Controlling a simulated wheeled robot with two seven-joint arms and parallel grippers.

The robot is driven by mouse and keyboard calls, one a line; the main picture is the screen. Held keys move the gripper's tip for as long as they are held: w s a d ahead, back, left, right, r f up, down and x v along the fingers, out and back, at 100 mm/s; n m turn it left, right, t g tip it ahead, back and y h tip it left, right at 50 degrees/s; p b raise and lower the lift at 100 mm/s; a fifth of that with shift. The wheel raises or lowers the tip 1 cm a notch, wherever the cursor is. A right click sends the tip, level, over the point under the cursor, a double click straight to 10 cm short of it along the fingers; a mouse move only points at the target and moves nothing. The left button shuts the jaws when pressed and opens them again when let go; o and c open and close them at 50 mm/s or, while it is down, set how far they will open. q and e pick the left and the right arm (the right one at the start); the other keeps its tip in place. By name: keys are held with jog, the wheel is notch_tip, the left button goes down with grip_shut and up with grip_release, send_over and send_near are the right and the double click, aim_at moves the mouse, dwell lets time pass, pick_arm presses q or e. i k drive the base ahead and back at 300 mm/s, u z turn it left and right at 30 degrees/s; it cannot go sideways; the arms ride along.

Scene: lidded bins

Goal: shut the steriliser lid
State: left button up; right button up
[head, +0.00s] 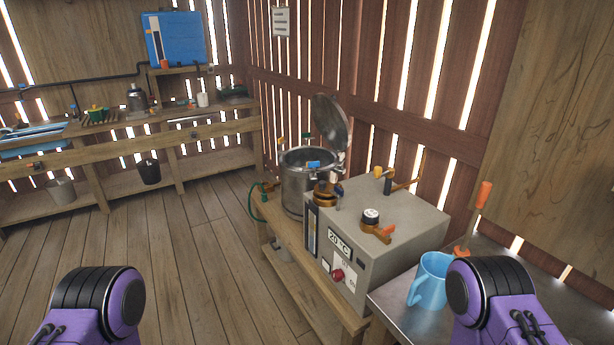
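The steriliser (297,187) is a round metal pot on a low wooden bench beside the right-hand plank wall. Its lid (331,122) is a round grey metal disc. It stands open, tilted up and back at the right rear of the rim. A blue piece (313,165) and brass-coloured fittings show at the rim. Only purple and black parts of my two arms show at the bottom left and bottom right. Neither gripper is in the picture, and both arms are well short of the steriliser.
A grey control box (392,225) with a dial and knobs stands right of the steriliser. A light blue mug (430,281) and an orange-handled tool (474,215) are on the metal table (402,312) at right. Shelves (160,135) line the back. The wooden floor (205,235) at left is clear.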

aim_at(331, 122)
jog(key=u, duration=0.1)
jog(key=i, duration=0.4)
jog(key=u, duration=0.85)
jog(key=i, duration=1.55)
jog(key=z, duration=0.5)
